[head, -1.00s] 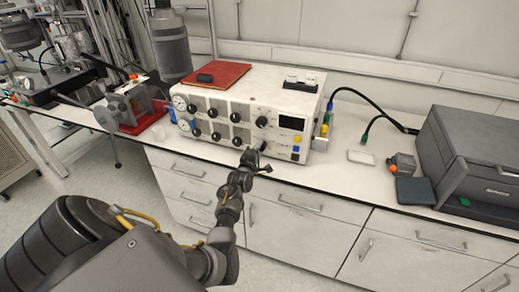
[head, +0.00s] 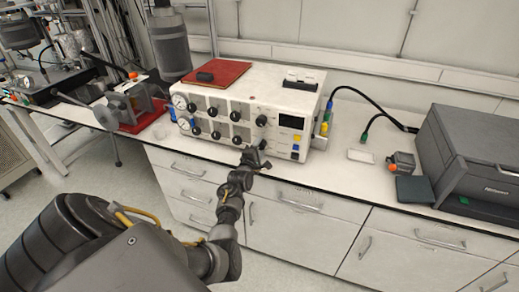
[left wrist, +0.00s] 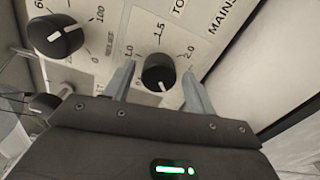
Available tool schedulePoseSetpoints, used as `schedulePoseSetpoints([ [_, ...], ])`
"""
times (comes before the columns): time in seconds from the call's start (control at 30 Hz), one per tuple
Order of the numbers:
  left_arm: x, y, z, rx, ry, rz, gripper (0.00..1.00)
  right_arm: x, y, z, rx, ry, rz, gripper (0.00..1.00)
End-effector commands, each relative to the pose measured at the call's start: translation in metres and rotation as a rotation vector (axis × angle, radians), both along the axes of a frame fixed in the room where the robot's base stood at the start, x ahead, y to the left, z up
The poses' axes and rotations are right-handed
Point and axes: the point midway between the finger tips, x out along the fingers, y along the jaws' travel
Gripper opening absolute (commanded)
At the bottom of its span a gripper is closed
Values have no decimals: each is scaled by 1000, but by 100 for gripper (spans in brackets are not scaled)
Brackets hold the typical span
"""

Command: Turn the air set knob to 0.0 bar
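The control box (head: 270,89) stands on the bench with several black knobs on its front. In the left wrist view a black knob (left wrist: 158,73) sits on a white panel with scale marks 1.0, 1.5 and 2.0. Its name label is not visible, so I cannot tell whether it is the air set knob. My left gripper (left wrist: 159,70) is open, its fingers on either side of this knob with visible gaps. In the head view my left gripper (head: 253,159) is at the lower front of the box and hides part of it. My right gripper is not in view.
Another black knob (left wrist: 55,36) with a 60 to 100 scale is close on the left. A red plate (head: 217,73) lies on the box. A dark grey case (head: 472,155) stands at the right. Bench drawers (head: 296,198) are below.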

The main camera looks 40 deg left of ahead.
Motion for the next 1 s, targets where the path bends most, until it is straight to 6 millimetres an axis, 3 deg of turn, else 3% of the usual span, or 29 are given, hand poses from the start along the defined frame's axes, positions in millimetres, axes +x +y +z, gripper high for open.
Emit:
schedulePoseSetpoints([
  [0.43, -10, -2, -1, 2, -1, 2, 59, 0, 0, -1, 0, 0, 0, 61],
  [0.8, -74, -25, -2, 2, 0, 3, 59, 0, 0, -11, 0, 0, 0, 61],
  [1.0, -97, -33, -1, 1, 0, 1, 59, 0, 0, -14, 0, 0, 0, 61],
])
